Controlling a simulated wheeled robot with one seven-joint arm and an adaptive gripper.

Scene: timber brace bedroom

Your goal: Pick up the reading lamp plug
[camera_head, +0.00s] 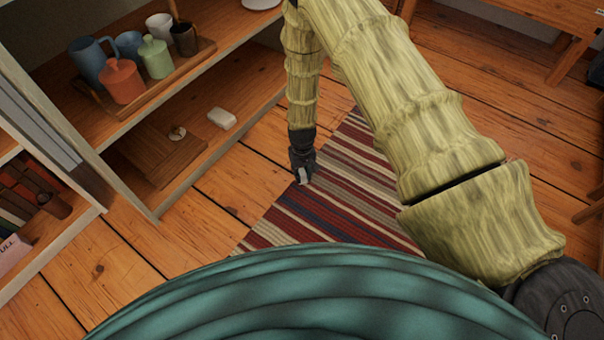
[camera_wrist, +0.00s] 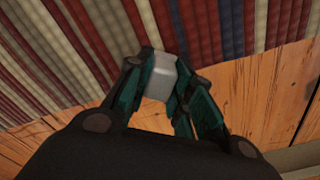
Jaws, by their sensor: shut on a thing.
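The reading lamp plug (camera_wrist: 159,76) is a small pale grey-white block. In the wrist view it sits between the fingertips of my gripper (camera_wrist: 155,85), which is shut on it. In the head view my gripper (camera_head: 302,172) points down at the left edge of the striped rug, and the plug (camera_head: 303,177) shows as a small pale spot at its tips. I cannot tell whether the plug touches the rug or hangs just above it. No cord is visible on it.
The striped rug (camera_head: 345,205) lies on the wooden floor (camera_head: 100,270). A shelf unit at the left holds a tray (camera_head: 205,47) with several cups and jars. Its lower shelf has a white block (camera_head: 222,118) and a wooden board (camera_head: 150,150). A wooden table (camera_head: 565,15) stands at upper right.

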